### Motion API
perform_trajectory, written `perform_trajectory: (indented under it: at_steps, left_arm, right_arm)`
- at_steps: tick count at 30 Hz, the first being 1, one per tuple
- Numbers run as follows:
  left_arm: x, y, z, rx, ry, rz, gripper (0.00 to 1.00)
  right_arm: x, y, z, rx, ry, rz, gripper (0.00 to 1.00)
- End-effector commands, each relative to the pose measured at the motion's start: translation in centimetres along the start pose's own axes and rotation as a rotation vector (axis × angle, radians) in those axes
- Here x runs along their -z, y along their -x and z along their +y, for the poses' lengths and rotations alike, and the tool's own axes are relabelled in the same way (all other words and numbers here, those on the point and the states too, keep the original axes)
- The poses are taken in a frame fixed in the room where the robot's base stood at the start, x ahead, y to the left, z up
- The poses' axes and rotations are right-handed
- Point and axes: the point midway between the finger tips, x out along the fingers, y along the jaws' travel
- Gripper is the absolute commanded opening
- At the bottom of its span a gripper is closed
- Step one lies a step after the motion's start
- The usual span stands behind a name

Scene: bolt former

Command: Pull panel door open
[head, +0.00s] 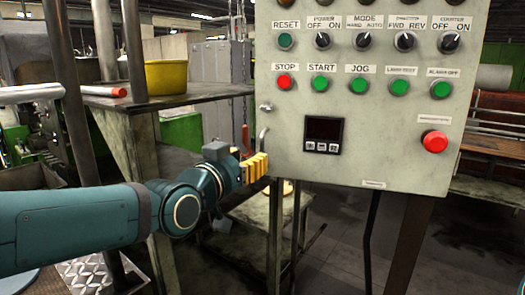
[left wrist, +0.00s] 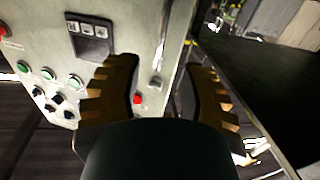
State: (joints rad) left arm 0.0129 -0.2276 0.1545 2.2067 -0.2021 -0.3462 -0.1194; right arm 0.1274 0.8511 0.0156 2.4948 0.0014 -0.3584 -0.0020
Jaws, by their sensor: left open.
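The panel door is the grey front of a control box (head: 375,170), and it looks shut. A small metal handle (head: 263,138) stands at its lower left edge, with a small latch (head: 265,107) above it. My left gripper (head: 262,163), with yellow toothed fingers, is at that edge, just below the handle. In the left wrist view, the gripper (left wrist: 160,66) is open, and the bright metal handle (left wrist: 163,35) shows in the gap ahead of its fingers. I cannot tell whether they touch it. My right gripper is not in view.
The door bears knobs, several green buttons, a red stop button (head: 285,82), a display (head: 323,135) and a large red button (head: 434,141). A metal table (head: 150,102) with a yellow bin (head: 166,77) stands left of the box.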

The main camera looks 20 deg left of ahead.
Motion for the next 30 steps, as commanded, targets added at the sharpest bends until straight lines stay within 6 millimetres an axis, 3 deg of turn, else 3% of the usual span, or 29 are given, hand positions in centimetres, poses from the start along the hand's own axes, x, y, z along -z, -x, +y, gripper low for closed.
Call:
perform_trajectory:
  at_steps: [6,12,25,26,29,30]
  left_arm:
    - [-0.1,-3.9,0.0,-0.001,0.002,-0.003,0.39]
    - [-0.1,-6.1,0.0,-0.001,0.001,-0.002,0.39]
    - [0.0,-6.8,0.0,0.000,0.000,-0.001,0.39]
    - [0.0,-6.8,0.0,0.000,0.000,-0.001,0.35]
    - [0.0,-6.8,0.0,0.000,0.000,-0.001,0.00]
    - [0.0,-6.8,0.0,0.000,0.000,-0.001,0.00]
  right_arm:
    - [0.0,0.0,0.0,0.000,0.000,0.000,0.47]
    - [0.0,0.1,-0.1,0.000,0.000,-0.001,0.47]
    - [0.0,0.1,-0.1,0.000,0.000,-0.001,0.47]
    - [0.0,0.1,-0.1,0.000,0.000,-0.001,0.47]
    - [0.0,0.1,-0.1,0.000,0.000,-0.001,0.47]
    - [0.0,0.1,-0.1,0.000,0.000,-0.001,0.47]
